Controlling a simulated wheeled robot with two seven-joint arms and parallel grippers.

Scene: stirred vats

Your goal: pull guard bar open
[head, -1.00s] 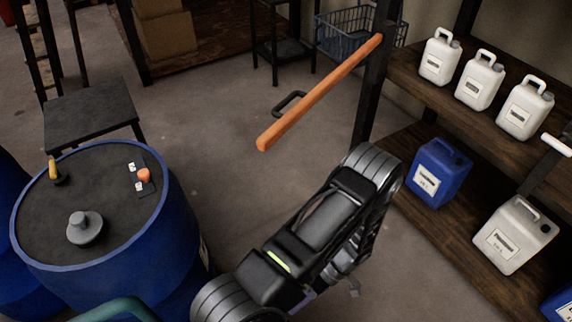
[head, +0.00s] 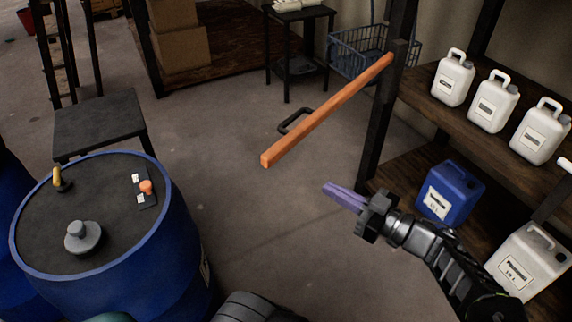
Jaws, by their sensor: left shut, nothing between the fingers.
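The orange guard bar (head: 325,112) slants across the middle of the head view. Its far end is at a dark upright post (head: 383,120) of the shelf, and its near end is free over the floor. A black loop handle (head: 293,121) shows at its left side.
A blue vat (head: 180,245) with a dark lid stands at the lower left, a dark stool (head: 98,115) behind it. A shelf (head: 425,88) with white jugs and a blue jug (head: 447,190) is at the right. The floor (head: 225,130) between vat and bar is clear.

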